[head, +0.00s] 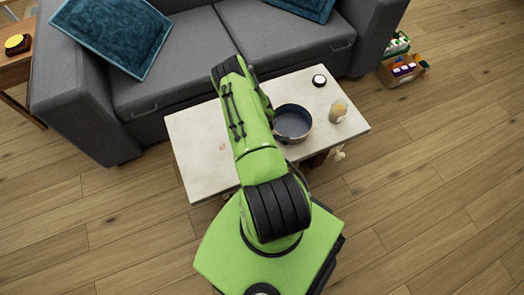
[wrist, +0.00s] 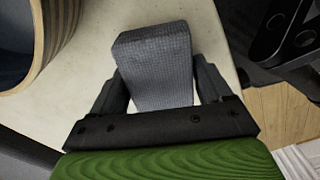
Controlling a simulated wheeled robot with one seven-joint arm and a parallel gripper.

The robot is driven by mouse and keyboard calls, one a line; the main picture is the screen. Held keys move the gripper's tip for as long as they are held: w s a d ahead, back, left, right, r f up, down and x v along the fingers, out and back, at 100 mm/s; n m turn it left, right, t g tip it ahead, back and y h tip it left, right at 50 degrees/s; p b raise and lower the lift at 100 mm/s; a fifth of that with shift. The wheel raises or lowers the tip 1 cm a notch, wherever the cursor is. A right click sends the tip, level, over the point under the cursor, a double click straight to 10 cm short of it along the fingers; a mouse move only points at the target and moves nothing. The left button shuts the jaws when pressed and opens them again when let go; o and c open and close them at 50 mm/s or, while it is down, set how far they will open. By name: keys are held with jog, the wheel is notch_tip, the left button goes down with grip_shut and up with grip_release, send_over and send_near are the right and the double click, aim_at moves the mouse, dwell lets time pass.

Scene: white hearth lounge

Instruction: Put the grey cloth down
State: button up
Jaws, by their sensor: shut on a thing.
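The grey cloth (wrist: 155,50) is a folded, textured block between the two black fingers of my gripper (wrist: 160,76) in the wrist view. My gripper is shut on it. The white tabletop (wrist: 100,45) lies behind the cloth; I cannot tell whether the cloth touches it. In the head view my green arm reaches over the white table (head: 195,150) and hides the gripper and the cloth.
A round pot (head: 306,135) stands on the table right of my arm. A jar (head: 338,111) and a small round black-and-white item (head: 319,80) are at the table's right. The table's left part looks clear. A grey sofa (head: 190,60) stands behind.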

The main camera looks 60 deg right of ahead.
jog(key=o, duration=1)
jog(key=shift+f, duration=0.1)
jog(key=shift+o, duration=0.2)
notch_tip(320, 180, up, 12)
jog(key=p, duration=0.4)
jog(key=shift+r, duration=0.25)
jog(key=w+a+r+m+t, duration=0.1)
jog(key=w+a+r, duration=0.3)
jog(key=r, duration=0.5)
jog(key=w+a+r+m+t, duration=0.1)
jog(key=w+a+r, duration=0.25)
jog(key=r, duration=0.55)
jog(key=w+a+r+m+t, duration=0.1)
jog(key=w+a+r, duration=0.25)
jog(key=r, duration=0.45)
jog(key=s+a+r+m+t, duration=0.1)
jog(key=s+a+r, duration=0.2)
jog(key=a+r, duration=0.3)
jog(key=s+a+r+m, duration=0.15)
jog(key=a+r, duration=0.25)
jog(key=r, duration=0.4)
jog(key=s+a+r+m, duration=0.1)
jog(key=s+a+r, duration=0.1)
jog(key=s, duration=0.4)
jog(key=s+a+r+m+t, duration=0.1)
jog(key=s+a+r, duration=0.1)
jog(key=s, duration=0.4)
jog(key=shift+a+r+t, duration=0.3)
jog(key=shift+a+r, duration=0.1)
jog(key=shift+a, duration=0.35)
